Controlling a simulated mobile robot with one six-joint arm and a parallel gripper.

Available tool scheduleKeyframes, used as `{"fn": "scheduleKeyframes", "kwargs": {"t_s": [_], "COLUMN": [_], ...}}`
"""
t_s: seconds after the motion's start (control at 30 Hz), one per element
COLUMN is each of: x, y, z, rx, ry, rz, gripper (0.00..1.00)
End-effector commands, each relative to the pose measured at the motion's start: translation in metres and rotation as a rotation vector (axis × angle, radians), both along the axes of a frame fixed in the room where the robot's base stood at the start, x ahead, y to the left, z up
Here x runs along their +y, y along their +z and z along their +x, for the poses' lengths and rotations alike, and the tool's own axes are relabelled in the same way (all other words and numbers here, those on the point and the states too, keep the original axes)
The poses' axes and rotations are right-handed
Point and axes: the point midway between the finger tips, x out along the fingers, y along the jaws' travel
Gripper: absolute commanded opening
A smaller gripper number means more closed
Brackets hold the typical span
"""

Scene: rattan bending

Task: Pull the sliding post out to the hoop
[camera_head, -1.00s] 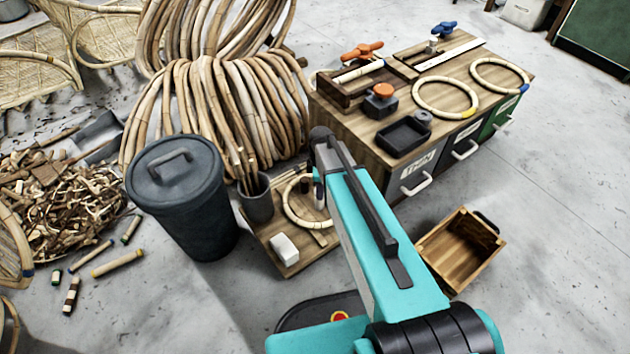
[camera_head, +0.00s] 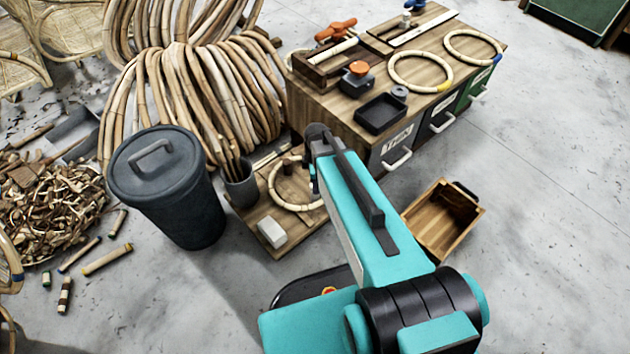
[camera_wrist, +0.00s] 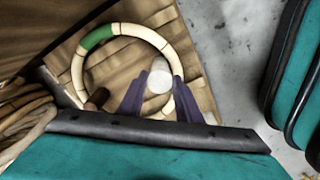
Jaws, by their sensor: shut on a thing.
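The hoop (camera_wrist: 153,37) is a pale rattan ring with a green band, lying on a wooden board (camera_wrist: 195,60). It also shows in the head view (camera_head: 271,183), partly behind my arm. My gripper (camera_wrist: 156,90) is shut on an upright piece with a pale round top, which looks like the sliding post (camera_wrist: 159,81). This post stands inside the hoop, close to its right side in the wrist view. Whether it touches the hoop cannot be told. A brown peg (camera_wrist: 97,98) stands inside the hoop at the lower left. In the head view my arm hides most of the gripper.
A white block (camera_head: 271,233) and a grey cup of canes (camera_head: 241,188) stand on the board. A lidded bin (camera_head: 168,190) is left of it. A drawer cabinet (camera_head: 345,115) stands behind and an open wooden crate (camera_head: 441,218) to the right. Rattan coils rise behind the cup.

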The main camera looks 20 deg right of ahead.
Motion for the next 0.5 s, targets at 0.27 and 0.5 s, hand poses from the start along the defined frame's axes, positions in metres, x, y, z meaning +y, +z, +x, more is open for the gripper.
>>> {"fn": "scheduleKeyframes", "kwargs": {"t_s": [0.27,0.5], "x": [-0.0034,-0.0025], "y": [-0.0006,0.0015], "z": [-0.0059,-0.0046], "rx": [0.015,0.012], "ry": [-0.001,0.000], "rz": [-0.007,-0.005], "gripper": [0.50,0.50]}}
